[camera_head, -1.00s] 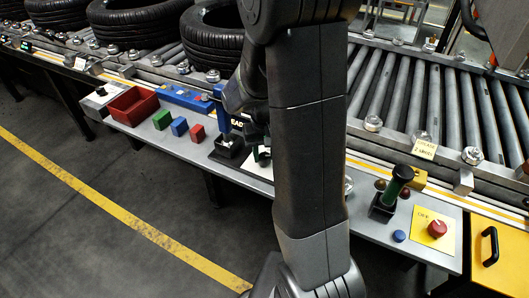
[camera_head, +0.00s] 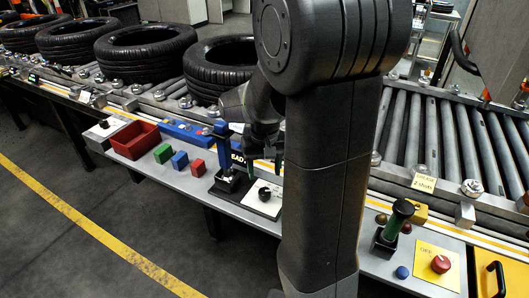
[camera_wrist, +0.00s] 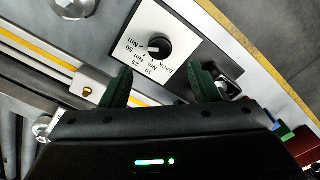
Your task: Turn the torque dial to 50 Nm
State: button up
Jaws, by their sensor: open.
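The torque dial (camera_wrist: 158,46) is a round black knob on a white panel (camera_wrist: 137,62) printed with BACK, 10, 25 and 50 Nm in the wrist view. A light mark shows on the knob's left side, toward the Nm labels; its exact setting is too small to tell. In the head view the dial (camera_head: 265,194) sits on its white panel left of my arm, which covers the panel's right side. My gripper (camera_wrist: 162,82) is open and empty, its green fingers spread, with the dial beyond the gap and apart from them. It also shows in the head view (camera_head: 267,156), partly hidden by my arm.
A black-based switch with a blue handle (camera_head: 224,152) stands just left of the dial. Green, blue and red blocks (camera_head: 197,167) and a red bin (camera_head: 136,140) lie farther left. Tyres (camera_head: 220,66) lie on rollers behind. A green lever (camera_head: 396,222) stands at right.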

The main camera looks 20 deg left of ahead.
notch_tip(320, 180, up, 6)
send_over(265, 191)
jog(key=shift+r, duration=0.1)
dwell(0.5)
notch_tip(265, 191, down, 14)
jog(key=shift+r+b, duration=0.1)
jog(key=shift+b, duration=0.2)
dwell(0.5)
